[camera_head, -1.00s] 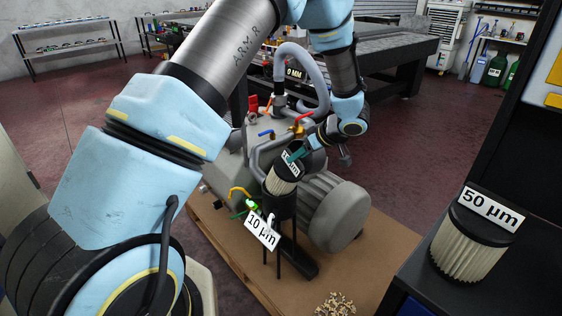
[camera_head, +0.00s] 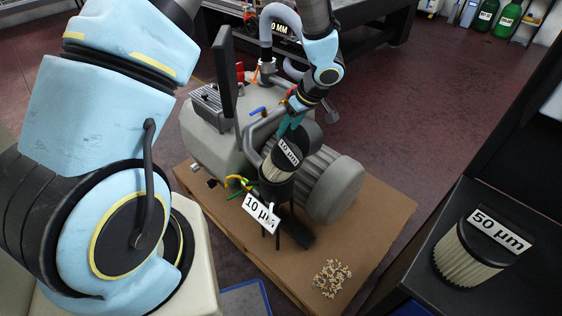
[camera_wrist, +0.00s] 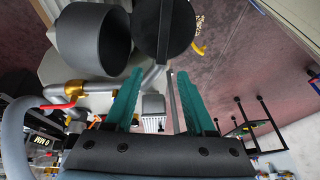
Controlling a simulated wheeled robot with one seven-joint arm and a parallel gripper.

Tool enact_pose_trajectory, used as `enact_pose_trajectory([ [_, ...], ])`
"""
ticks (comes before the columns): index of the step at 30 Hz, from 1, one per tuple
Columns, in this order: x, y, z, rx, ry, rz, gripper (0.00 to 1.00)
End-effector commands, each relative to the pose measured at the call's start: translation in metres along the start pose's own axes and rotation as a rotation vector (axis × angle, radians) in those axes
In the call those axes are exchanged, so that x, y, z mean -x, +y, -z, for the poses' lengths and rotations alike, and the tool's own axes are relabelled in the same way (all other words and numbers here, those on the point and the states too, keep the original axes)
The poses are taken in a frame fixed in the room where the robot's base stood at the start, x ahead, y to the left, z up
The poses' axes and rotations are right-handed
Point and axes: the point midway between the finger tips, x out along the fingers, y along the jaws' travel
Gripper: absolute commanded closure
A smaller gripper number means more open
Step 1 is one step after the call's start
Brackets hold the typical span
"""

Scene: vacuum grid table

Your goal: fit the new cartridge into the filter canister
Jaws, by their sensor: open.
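A cartridge (camera_head: 277,166) with pale pleats and a dark cap stands in the dark filter canister (camera_head: 276,191). Its upper pleats show above the canister rim; how deep it sits is hidden. Its cap label ends in "µm", but the number is too small to read surely. My gripper (camera_head: 290,128) is just above the cap, with its teal fingers pointing down. In the wrist view the two fingers (camera_wrist: 160,78) are apart with nothing held between them. A second pleated cartridge (camera_head: 470,258), marked "50 µm", stands on the dark surface at the right.
A white "10 µm" tag (camera_head: 260,213) hangs at the canister. The grey compressor (camera_head: 225,140), with pipes and valve handles, stands close behind and beside my gripper. A heap of small pale pieces (camera_head: 332,278) lies on the brown board (camera_head: 375,225). The board's right side is otherwise clear.

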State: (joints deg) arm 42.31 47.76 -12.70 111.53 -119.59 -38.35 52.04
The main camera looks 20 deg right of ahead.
Motion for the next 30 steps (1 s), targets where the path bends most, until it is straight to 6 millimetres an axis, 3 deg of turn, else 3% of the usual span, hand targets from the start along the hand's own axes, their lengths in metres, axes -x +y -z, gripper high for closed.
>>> enact_pose_trajectory([
  [5, -0.013, -0.001, -0.003, -0.003, 0.000, 0.002, 0.45],
  [13, -0.050, 0.000, -0.007, -0.002, 0.001, 0.001, 0.45],
  [22, -0.055, 0.000, -0.007, 0.000, 0.000, -0.001, 0.45],
  [30, -0.055, 0.000, -0.007, 0.000, 0.000, -0.001, 0.74],
])
